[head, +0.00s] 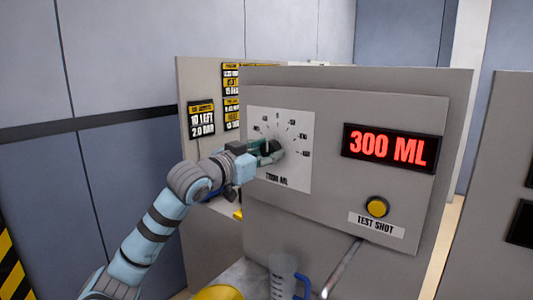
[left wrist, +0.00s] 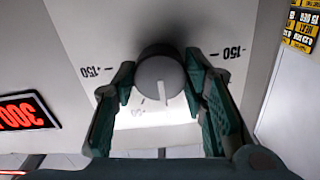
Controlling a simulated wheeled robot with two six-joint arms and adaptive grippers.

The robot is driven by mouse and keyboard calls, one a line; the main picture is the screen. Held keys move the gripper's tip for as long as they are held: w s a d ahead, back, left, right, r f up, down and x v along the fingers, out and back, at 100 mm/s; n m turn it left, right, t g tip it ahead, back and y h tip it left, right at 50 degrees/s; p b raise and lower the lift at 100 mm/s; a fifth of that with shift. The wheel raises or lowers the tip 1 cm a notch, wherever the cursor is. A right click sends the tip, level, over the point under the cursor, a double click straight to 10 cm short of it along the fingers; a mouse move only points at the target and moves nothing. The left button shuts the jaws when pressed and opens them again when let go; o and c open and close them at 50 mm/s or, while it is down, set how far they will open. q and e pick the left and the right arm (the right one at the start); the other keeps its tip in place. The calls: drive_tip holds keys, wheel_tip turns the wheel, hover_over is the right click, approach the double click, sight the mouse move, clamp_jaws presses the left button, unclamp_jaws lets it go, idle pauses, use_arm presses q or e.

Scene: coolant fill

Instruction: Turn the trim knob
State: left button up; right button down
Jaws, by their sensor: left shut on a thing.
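The trim knob is a round grey knob with a white pointer line; in the left wrist view the knob (left wrist: 157,74) sits between the two green fingers, its pointer toward the picture's bottom. My left gripper (head: 264,150) is shut on it at the panel in the head view and hides most of the knob there. The white dial plate (head: 296,180) around it carries scale marks and the label TRIM ML. In the left wrist view the scale reads 150 on either side of the knob. My right gripper is not in view.
A red display (head: 390,149) reads 300 ML. A yellow button (head: 377,206) sits below it, above a TEST SHOT label. A clear jug with a blue handle (head: 301,284) stands below the panel. Black and yellow signs (head: 201,117) hang on a board behind my arm.

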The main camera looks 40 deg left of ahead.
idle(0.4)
use_arm(q)
drive_tip(key=o, duration=1.2)
drive_tip(key=shift+c, duration=0.2)
